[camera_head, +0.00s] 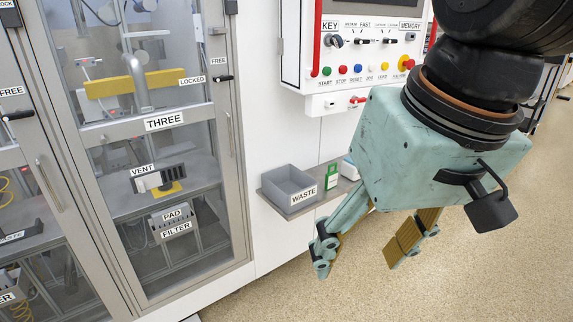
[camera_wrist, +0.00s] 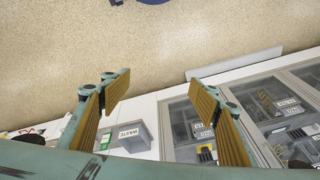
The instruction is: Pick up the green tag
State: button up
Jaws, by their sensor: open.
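The green tag (camera_head: 332,174) stands on a small grey shelf, just right of the grey bin labelled WASTE (camera_head: 290,187) in the head view. In the wrist view the green tag (camera_wrist: 105,141) shows small, left of the WASTE bin (camera_wrist: 132,134) and beside the left finger. My gripper (camera_head: 365,262) is open and empty. In the head view it hangs in front of and to the right of the shelf, apart from the tag. In the wrist view its two fingers (camera_wrist: 160,105) stand wide apart with nothing between them.
A white item (camera_head: 349,168) sits behind the tag, partly hidden by my gripper. A control panel (camera_head: 365,50) with buttons, a red handle and a MEMORY label is above the shelf. A glass cabinet door marked THREE (camera_head: 164,121) is at left. The speckled floor (camera_head: 330,290) is clear.

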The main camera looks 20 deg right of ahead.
jog(key=w+a+m+g+y+p, duration=0.1)
jog(key=w+a+m+y+p, duration=0.2)
jog(key=w, duration=0.8)
jog(key=w+a+m+g+y, duration=0.2)
jog(key=w+a+m+y, duration=0.2)
jog(key=w, duration=0.8)
jog(key=w+d+f+m+t+y+p, duration=0.1)
jog(key=w+d+f+m+t+y, duration=0.2)
jog(key=w, duration=0.8)
jog(key=w+d+f+m+t+y+p, duration=0.1)
jog(key=w+d+f+m, duration=0.3)
jog(key=w, duration=0.8)
jog(key=w+d+f+m+t+p, duration=0.2)
jog(key=w+d+f+m+t, duration=0.6)
jog(key=w+d+f, duration=0.65)
jog(key=w+d+f+m+t+h+p, duration=0.1)
jog(key=d+f+m, duration=0.3)
jog(key=d+f, duration=0.4)
jog(key=w+d+f+m+t+h+p, duration=0.1)
jog(key=w+d+f+m+t+h, duration=0.1)
jog(key=d+f, duration=0.7)
jog(key=d+m+t+h, duration=0.1)
jog(key=d+m+h, duration=0.1)
jog(key=d, duration=0.3)
jog(key=shift+w+d+f+m+t, duration=0.2)
jog(key=shift+d+f+m+t, duration=0.1)
jog(key=shift+m, duration=0.1)
jog(key=shift+w+a, duration=0.1)
